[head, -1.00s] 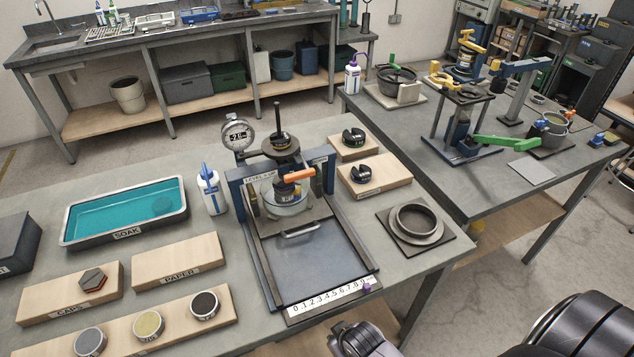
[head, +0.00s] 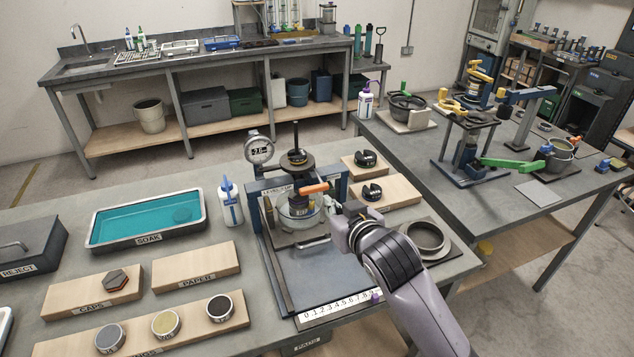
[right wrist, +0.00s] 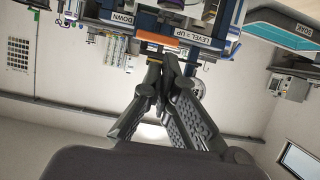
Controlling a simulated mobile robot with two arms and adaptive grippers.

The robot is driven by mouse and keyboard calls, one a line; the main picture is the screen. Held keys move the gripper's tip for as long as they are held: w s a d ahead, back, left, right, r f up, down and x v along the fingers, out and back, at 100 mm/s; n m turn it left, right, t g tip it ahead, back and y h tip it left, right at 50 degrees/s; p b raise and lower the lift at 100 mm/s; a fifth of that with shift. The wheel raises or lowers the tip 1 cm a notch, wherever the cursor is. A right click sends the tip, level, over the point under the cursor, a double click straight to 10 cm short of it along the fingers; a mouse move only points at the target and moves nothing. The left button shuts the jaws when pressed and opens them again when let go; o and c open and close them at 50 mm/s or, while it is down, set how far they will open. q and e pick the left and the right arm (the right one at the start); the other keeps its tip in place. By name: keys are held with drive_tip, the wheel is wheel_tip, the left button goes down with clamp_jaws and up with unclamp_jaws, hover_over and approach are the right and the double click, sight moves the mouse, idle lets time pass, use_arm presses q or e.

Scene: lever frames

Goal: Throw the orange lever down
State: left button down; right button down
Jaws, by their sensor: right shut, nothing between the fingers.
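The orange lever (head: 314,188) sticks out sideways, close to level, from the front of the blue-framed press (head: 258,208) in the head view. In the right wrist view the orange lever (right wrist: 158,39) lies just beyond my fingertips, with a DOWN label (right wrist: 122,18) and a LEVEL = UP label (right wrist: 190,30) near it. My right gripper (head: 332,207) is close to the lever's free end, slightly below and right of it in the head view. The right wrist view shows its fingers (right wrist: 161,62) shut and empty; I cannot tell whether they touch the lever. My left gripper is out of view.
A round gauge (head: 259,150) stands at the press's left and a blue-white bottle (head: 231,201) beside it. Wooden blocks (head: 388,193) with dark slotted weights stand behind my right gripper. A ring on a dark plate (head: 425,238) is right of my arm.

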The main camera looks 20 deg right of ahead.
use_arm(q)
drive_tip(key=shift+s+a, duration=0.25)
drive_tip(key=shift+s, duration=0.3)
use_arm(e)
drive_tip(key=shift+t, duration=0.7)
drive_tip(key=r, duration=0.2)
drive_tip(key=w+r, duration=0.1)
drive_tip(key=r, duration=0.2)
drive_tip(key=shift+w+r, duration=0.15)
